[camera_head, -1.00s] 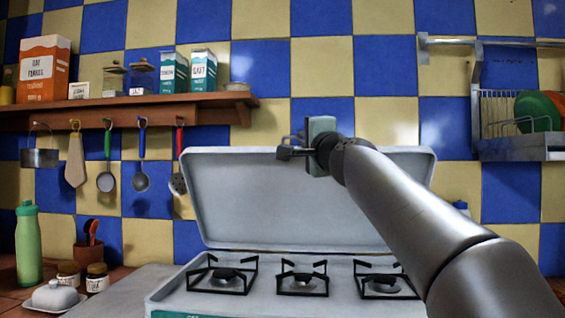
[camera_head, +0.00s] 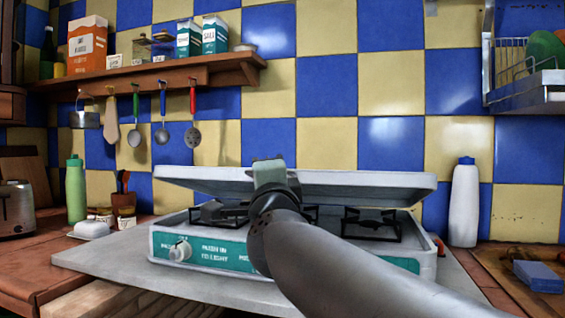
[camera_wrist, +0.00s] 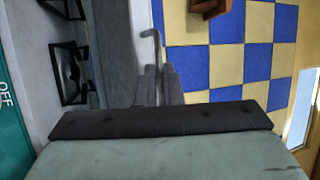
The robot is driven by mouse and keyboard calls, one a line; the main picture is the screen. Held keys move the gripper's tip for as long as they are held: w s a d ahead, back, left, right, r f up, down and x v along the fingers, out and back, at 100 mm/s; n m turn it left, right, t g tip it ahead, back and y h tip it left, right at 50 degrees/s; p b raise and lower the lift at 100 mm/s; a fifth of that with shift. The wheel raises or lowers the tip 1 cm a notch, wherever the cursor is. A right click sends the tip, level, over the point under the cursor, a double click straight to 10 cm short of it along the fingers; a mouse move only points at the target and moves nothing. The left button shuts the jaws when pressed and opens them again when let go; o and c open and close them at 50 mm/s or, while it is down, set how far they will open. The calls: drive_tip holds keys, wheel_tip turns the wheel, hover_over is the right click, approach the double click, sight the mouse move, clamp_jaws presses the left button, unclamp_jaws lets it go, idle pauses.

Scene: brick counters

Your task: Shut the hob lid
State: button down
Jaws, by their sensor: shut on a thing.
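The hob (camera_head: 420,247) has a white body, a teal front panel and a white knob (camera_head: 180,250). Its grey-white lid (camera_head: 370,183) is tilted low over the burners, with its front edge raised above them and a gap beneath. Black pan supports (camera_head: 372,224) show in the gap.
A white bottle (camera_head: 464,205) stands right of the hob, with a blue sponge-like block (camera_head: 538,276) nearer. A wooden shelf (camera_head: 150,78) with hanging utensils is above left, and a dish rack (camera_head: 525,90) upper right.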

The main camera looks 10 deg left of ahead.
drive_tip(key=shift+d+f+b, duration=0.15)
drive_tip(key=shift+f+b, duration=0.4)
drive_tip(key=shift+f, duration=1.3)
drive_tip(key=c, duration=1.9)
unclamp_jaws()
drive_tip(key=shift+w, duration=0.1)
drive_tip(key=shift+o, duration=0.3)
drive_tip(key=shift+r, duration=0.15)
